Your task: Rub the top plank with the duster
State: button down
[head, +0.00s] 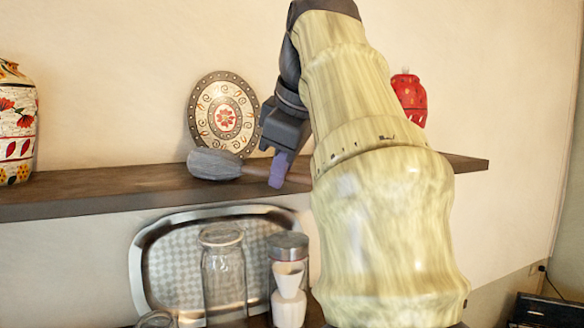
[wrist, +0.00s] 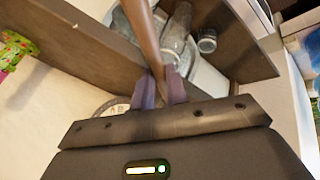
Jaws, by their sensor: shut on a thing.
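The top plank (head: 100,190) is a dark brown wall shelf running across the head view. The duster (head: 214,164) has a grey, rounded head and a brown handle. Its head lies at the plank's surface, in front of the decorated plate; whether it presses on the wood is hard to tell. My gripper (head: 279,168), with purple fingers, is shut on the handle just right of the duster head, at the plank's front edge.
On the plank stand a painted vase (head: 16,125) at left, a round patterned plate (head: 224,112) against the wall, and a red pot (head: 409,98) at right, partly behind my arm. Below are a tray (head: 140,268), a glass jar (head: 223,275) and a lidded jar (head: 288,245). The plank's left-middle stretch is clear.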

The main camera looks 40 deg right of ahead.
aim_at(248, 169)
jog(key=shift+w+a+f, duration=0.15)
jog(key=shift+w+a, duration=0.05)
jog(key=shift+a, duration=0.5)
jog(key=shift+w+a, duration=0.35)
jog(key=shift+a, duration=0.55)
jog(key=shift+w+a, duration=0.3)
jog(key=shift+a, duration=0.55)
jog(key=shift+a, duration=0.1)
jog(key=shift+w+a, duration=0.25)
jog(key=shift+a, duration=0.5)
jog(key=shift+w+a, duration=0.2)
jog(key=shift+a, duration=0.55)
